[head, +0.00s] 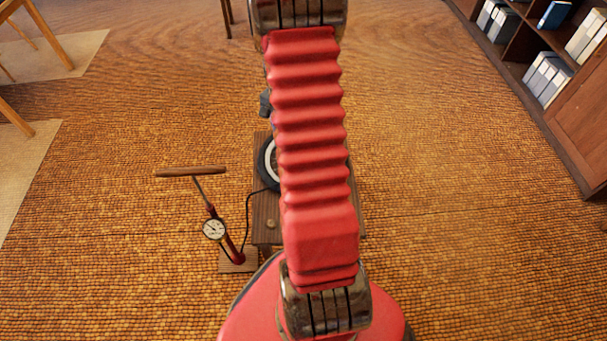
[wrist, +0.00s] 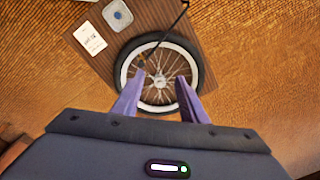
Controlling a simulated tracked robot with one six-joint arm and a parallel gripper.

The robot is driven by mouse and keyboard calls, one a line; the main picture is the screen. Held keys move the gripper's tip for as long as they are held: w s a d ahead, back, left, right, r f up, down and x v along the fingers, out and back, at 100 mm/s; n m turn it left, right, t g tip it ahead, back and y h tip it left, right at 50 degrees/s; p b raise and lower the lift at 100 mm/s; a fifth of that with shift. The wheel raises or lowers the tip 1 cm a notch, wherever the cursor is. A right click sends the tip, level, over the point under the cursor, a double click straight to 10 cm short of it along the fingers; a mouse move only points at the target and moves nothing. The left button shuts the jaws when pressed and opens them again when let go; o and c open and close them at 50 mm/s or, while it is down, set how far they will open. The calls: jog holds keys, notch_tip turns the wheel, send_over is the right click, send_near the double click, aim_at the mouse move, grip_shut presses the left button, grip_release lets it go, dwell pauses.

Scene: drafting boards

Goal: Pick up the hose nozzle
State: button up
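The black hose (wrist: 176,20) comes in from the top of the wrist view and runs down over the wheel. A small brass-coloured piece that looks like the hose nozzle (wrist: 141,61) lies at the wheel's upper left, inside the tyre; it is too small to see clearly. My gripper (wrist: 160,77) is open, its two purple fingers apart over the spoked wheel (wrist: 192,52). The nozzle is just beyond and left of the left fingertip. In the head view my red arm hides the nozzle and most of the wheel (head: 267,165).
The wheel lies on a low wooden table (head: 265,213), with a white card (wrist: 90,38) and a small grey tin (wrist: 117,14). A floor pump (head: 213,230) with a gauge stands left of the table. A bookshelf (head: 545,50) is far right.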

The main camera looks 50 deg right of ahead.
jog(key=s+d+f+m, duration=0.3)
jog(key=s+d+f, duration=0.1)
jog(key=f, duration=0.5)
jog(key=shift+s+d+f+g+y, duration=0.3)
jog(key=shift+s+d+f, duration=0.05)
jog(key=shift+d, duration=0.35)
notch_tip(320, 180, down, 8)
jog(key=shift+f, duration=0.25)
jog(key=shift+w+f, duration=0.15)
jog(key=shift+f, duration=1.15)
jog(key=shift+w+f, duration=0.1)
jog(key=shift+f, duration=1.2)
